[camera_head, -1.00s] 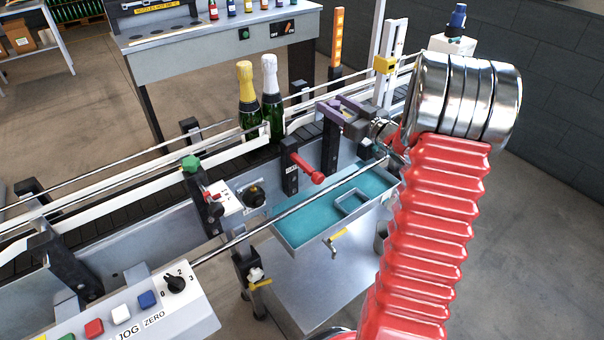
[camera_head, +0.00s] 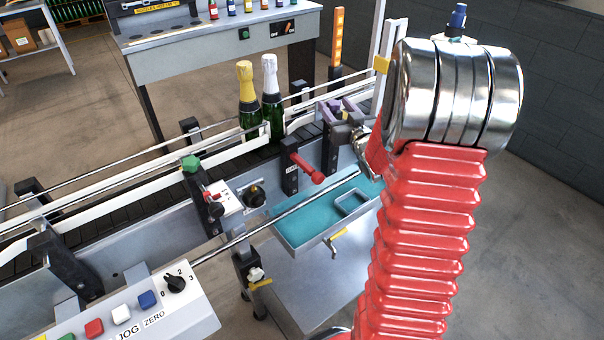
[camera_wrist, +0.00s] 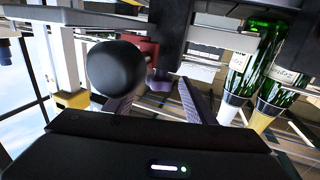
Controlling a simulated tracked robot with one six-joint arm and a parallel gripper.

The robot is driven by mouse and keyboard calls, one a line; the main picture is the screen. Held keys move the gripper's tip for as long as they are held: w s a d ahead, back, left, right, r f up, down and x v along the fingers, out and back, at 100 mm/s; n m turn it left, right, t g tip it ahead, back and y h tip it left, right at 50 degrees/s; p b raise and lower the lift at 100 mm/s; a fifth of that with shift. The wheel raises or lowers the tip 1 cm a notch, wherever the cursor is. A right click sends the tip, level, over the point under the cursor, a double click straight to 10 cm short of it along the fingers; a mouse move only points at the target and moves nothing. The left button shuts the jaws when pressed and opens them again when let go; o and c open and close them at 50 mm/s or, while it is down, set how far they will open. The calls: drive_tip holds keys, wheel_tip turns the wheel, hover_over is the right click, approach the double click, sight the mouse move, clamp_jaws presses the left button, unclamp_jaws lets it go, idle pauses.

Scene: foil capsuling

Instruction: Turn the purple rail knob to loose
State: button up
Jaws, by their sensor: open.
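My gripper (camera_head: 343,110) has purple-grey fingers and is at the conveyor's guide rails, right of two foil-topped bottles. In the wrist view the open fingers (camera_wrist: 160,104) stand wide apart. A small purple piece (camera_wrist: 160,83) shows between and beyond them, probably the rail knob. It is partly hidden, and I cannot tell its turn position or whether a finger touches it. In the head view I cannot separate the knob from the purple fingers.
A large dark round knob (camera_wrist: 116,68) is close to the wrist camera. The red clamp handle (camera_head: 309,169) sticks out below the rails. The gold-topped bottle (camera_head: 247,105) and white-topped bottle (camera_head: 271,100) stand left of my gripper. A teal-lined tray (camera_head: 320,222) is below.

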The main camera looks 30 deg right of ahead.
drive_tip(key=s+a, duration=0.2)
drive_tip(key=s, duration=1.1)
drive_tip(key=s+a+r+g, duration=0.1)
drive_tip(key=s+a+g, duration=0.3)
drive_tip(key=a, duration=0.6)
drive_tip(key=s+a+r+g, duration=0.1)
drive_tip(key=s+a+g, duration=0.3)
drive_tip(key=a, duration=0.6)
drive_tip(key=shift+s+a+g+y, duration=0.3)
drive_tip(key=shift+s+g, duration=0.1)
drive_tip(key=shift+g, duration=0.3)
drive_tip(key=s+a+n+g+y, duration=0.2)
drive_tip(key=s+a, duration=0.7)
drive_tip(key=s, duration=0.1)
drive_tip(key=shift+s+a+f+g+y, duration=0.2)
drive_tip(key=shift+f+g+y, duration=0.1)
drive_tip(key=shift+g, duration=0.1)
